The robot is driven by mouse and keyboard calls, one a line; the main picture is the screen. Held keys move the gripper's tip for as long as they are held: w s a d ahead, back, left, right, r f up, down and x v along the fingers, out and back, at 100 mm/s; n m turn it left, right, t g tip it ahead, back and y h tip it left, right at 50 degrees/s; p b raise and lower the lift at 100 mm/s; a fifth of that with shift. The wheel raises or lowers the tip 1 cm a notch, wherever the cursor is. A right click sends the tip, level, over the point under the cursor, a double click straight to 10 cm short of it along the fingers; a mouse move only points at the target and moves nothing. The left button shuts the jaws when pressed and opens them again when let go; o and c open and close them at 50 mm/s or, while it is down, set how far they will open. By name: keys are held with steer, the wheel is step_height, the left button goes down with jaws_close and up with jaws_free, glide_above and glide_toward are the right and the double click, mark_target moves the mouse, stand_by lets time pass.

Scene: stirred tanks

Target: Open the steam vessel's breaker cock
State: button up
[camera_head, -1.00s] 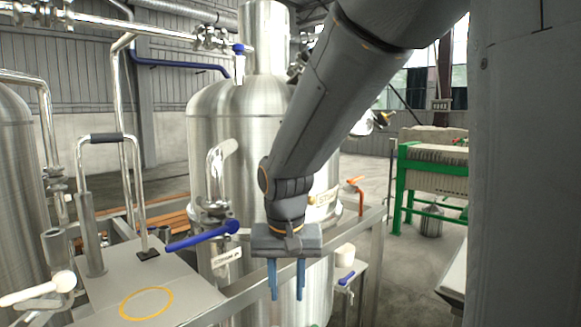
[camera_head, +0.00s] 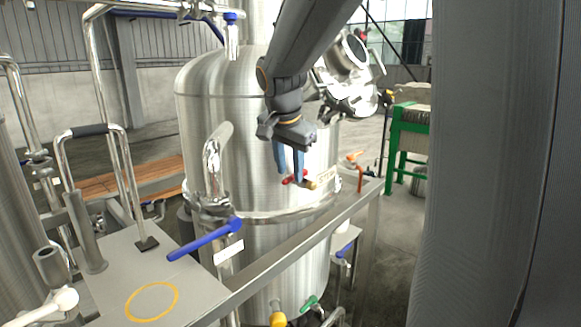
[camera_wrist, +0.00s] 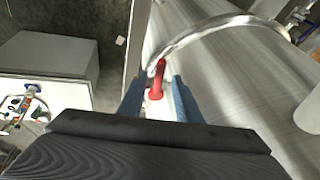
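The steam vessel (camera_head: 240,130) is a tall brushed-steel tank in the middle of the head view. A small cock with a red handle (camera_head: 288,180) and a brass end (camera_head: 310,186) is on its side, beside a pale label partly reading as text. My gripper (camera_head: 291,174) points down at the cock, its two blue fingers apart. In the wrist view the red handle (camera_wrist: 157,82) lies between the fingertips (camera_wrist: 158,78), with a gap on either side. The gripper is open. Whether a finger touches the handle cannot be told.
A blue-handled valve (camera_head: 205,240) sits at the vessel's front left, above a steel table (camera_head: 110,285). A frame rail (camera_head: 300,240) runs past the vessel's front. An orange-handled valve (camera_head: 356,158) is to the right. A green-framed machine (camera_head: 400,145) stands behind.

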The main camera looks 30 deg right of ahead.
steer(key=shift+w+d+f, duration=0.15)
steer(key=shift+f, duration=0.25)
steer(key=shift+c, duration=0.4)
jaws_close()
